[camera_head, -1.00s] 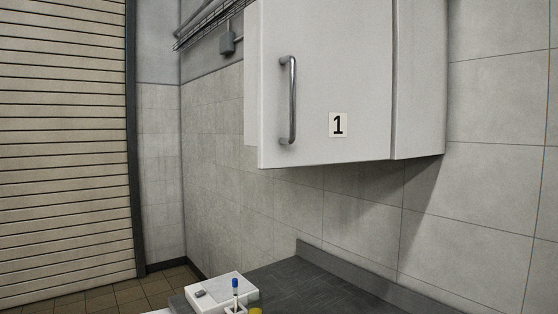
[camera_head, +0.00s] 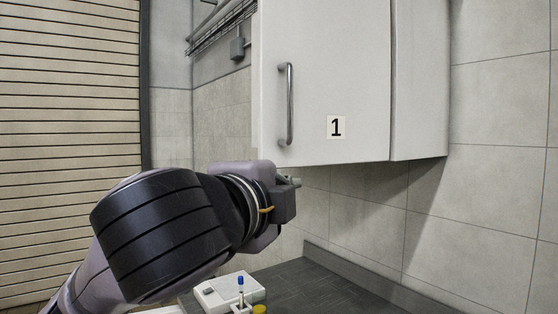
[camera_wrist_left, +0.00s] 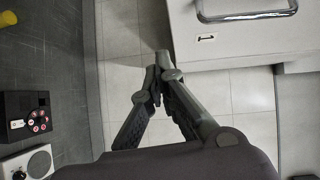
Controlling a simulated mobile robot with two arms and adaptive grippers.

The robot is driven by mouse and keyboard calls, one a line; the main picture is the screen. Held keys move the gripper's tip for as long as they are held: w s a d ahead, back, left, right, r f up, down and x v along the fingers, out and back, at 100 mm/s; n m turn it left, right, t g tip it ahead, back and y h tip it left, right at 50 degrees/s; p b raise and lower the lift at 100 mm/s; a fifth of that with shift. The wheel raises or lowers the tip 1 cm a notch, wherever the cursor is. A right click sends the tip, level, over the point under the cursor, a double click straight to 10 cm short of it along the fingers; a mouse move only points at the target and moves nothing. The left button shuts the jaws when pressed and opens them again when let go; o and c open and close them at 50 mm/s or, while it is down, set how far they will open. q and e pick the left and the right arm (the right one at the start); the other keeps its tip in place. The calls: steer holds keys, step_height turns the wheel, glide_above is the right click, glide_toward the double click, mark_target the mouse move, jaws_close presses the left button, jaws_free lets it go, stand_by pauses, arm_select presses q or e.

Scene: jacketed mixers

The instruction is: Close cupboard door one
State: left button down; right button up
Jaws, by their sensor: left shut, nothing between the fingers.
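Cupboard door one (camera_head: 340,85) is a pale grey panel with a label "1" (camera_head: 336,127) and an upright metal handle (camera_head: 286,104) near its left edge. In the head view the door looks swung out, its handle edge nearer to me than its right edge. The cupboard side (camera_head: 418,90) shows to its right. My left gripper (camera_head: 292,182) is just below the door's lower left part, under the handle; I cannot tell whether it touches. In the left wrist view its fingers (camera_wrist_left: 158,75) are shut and empty. My right gripper is not in view.
A dark worktop (camera_head: 320,288) lies below, with a white device (camera_head: 230,290) and a blue-capped tube (camera_head: 240,284) near my left arm. The left wrist view shows a black box with red buttons (camera_wrist_left: 28,115) and a pale front with a metal handle (camera_wrist_left: 246,16).

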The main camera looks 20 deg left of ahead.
arm_select(q)
step_height(320, 180, up, 3)
steer(key=s, duration=0.3)
steer(key=y+p, duration=0.1)
steer(key=p, duration=0.2)
glide_toward(287, 157)
steer(key=w+d, duration=0.2)
steer(key=shift+w+a+f+t+p, duration=0.25)
steer(key=shift+w+a+t+p, duration=0.15)
steer(key=shift+w+a+p, duration=0.35)
steer(key=shift+w+a, duration=0.4)
steer(key=shift+w, duration=0.1)
steer(key=shift+f, duration=0.1)
